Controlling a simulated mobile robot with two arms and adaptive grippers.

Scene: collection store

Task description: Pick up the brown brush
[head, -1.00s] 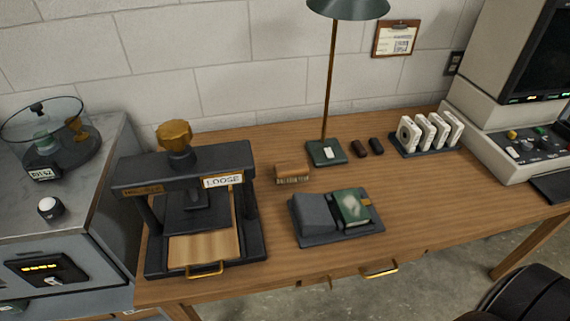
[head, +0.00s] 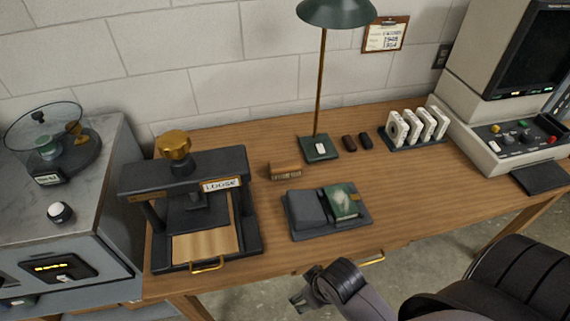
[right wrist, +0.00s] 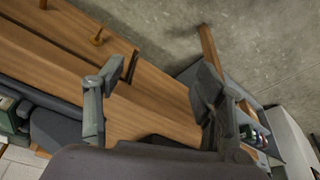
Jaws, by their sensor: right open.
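The brown brush (head: 285,170) lies on the wooden desk in the head view, bristles facing the front. It is between the press and the lamp base, just behind the grey book rest. My right gripper (head: 301,299) is at the bottom of the head view, in front of the desk's front edge and well apart from the brush. In the right wrist view my right gripper (right wrist: 152,82) has its fingers wide apart with nothing between them. I cannot make out the brush in that view. My left gripper is not in view.
A book rest (head: 298,232) with a green book (head: 341,201) stands between my right gripper and the brush. The press (head: 183,178) is left of the brush, the lamp (head: 319,148) right behind it. Two small dark items (head: 357,143) lie beyond. The desk's right front is clear.

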